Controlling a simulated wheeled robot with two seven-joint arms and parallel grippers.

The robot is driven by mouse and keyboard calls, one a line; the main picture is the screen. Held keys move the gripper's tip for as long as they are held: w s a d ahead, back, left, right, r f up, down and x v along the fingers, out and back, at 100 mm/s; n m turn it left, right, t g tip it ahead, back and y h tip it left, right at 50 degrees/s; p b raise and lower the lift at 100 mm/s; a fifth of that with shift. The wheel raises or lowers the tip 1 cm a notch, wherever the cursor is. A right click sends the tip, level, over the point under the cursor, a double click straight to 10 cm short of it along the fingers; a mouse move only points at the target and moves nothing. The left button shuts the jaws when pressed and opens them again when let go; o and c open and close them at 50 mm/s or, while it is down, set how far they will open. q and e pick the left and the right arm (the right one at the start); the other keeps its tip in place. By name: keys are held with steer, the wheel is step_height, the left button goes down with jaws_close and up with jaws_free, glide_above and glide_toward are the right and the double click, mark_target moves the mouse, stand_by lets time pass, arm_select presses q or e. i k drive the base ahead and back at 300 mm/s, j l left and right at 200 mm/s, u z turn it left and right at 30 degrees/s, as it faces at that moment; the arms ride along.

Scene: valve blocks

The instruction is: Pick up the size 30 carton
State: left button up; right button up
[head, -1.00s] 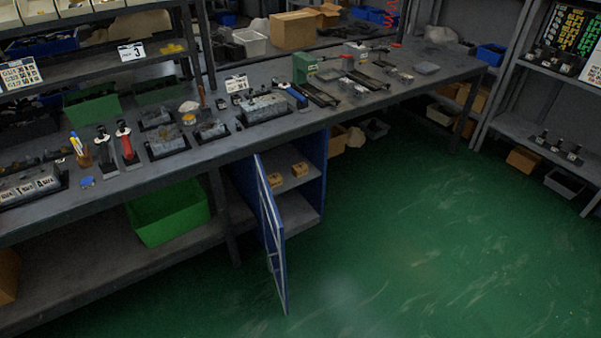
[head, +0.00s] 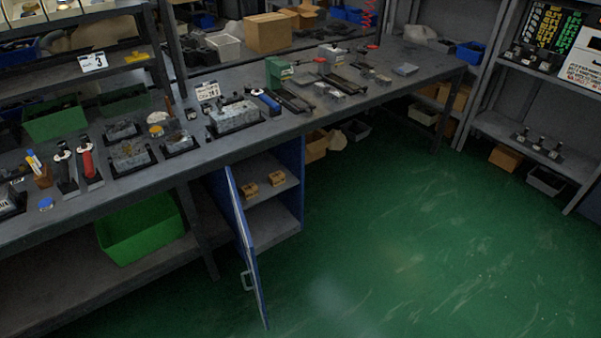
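Two small tan cartons, a left one (head: 249,190) and a right one (head: 276,179), sit side by side on the upper shelf inside a blue cabinet (head: 289,205) under the workbench. Their printed sizes are too small to read, so I cannot tell which is size 30. The cabinet door (head: 246,245) stands open toward me, with its handle near the lower part. Neither of my grippers shows in the head view.
The grey workbench (head: 330,105) carries valve blocks, tools and a green box. A green bin (head: 140,230) sits on the low shelf left of the cabinet. Open green floor (head: 420,240) lies right of it. Shelving (head: 530,130) stands at the far right.

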mark_target(277, 178)
steer(key=i+l+z, duration=0.35)
steer(key=i, duration=0.2)
steer(key=i+l+z, duration=0.35)
steer(key=i, duration=0.2)
steer(key=i+z, duration=0.35)
steer(key=i, duration=0.25)
steer(key=i+u, duration=0.4)
steer(key=i+l+u, duration=0.25)
steer(key=i+u, duration=0.15)
steer(key=i+l+u, duration=0.3)
steer(key=u, duration=0.15)
